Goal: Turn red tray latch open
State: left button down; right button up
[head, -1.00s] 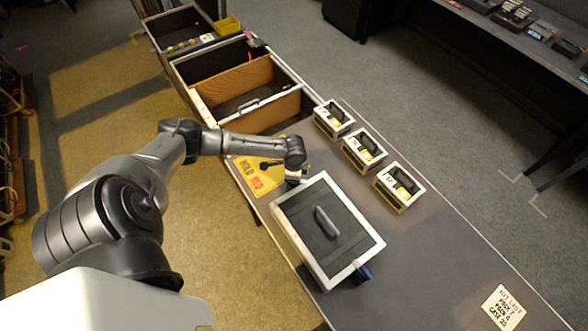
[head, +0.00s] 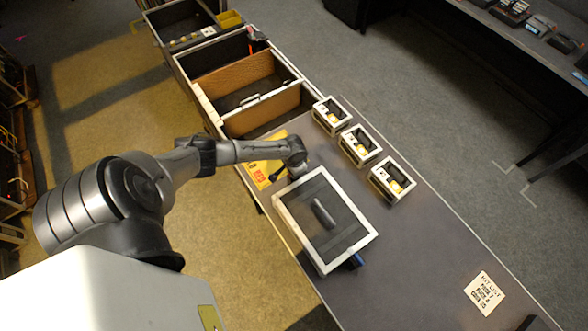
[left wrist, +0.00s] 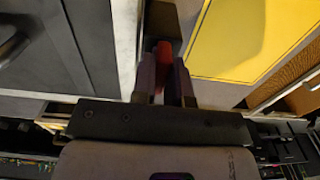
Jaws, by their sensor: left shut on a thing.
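A dark tray with a pale rim and a bar handle (head: 293,222) lies on the bench in the head view. It also shows at the left of the left wrist view (left wrist: 85,45). A red latch (left wrist: 163,62) stands beside its edge in the left wrist view, between the fingers of my left gripper (left wrist: 162,82). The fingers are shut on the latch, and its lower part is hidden. In the head view the arm hides the red latch. A blue latch (head: 356,261) shows at the tray's near right corner. My right gripper is not in view.
A yellow card (head: 258,176) lies beside the tray, partly under my left arm. Three small pale-framed boxes (head: 392,181) stand to the right. Divided bins (head: 266,110) stand behind. A kit list card (head: 485,293) lies on the clear bench at the lower right.

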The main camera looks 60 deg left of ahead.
pick_arm(q)
jog(key=shift+r, duration=0.1)
dwell(0.4)
jog(key=c, duration=1.1)
grip_release()
jog(key=shift+c, duration=0.2)
notch_tip(320, 180, up, 14)
jog(key=p, duration=0.1)
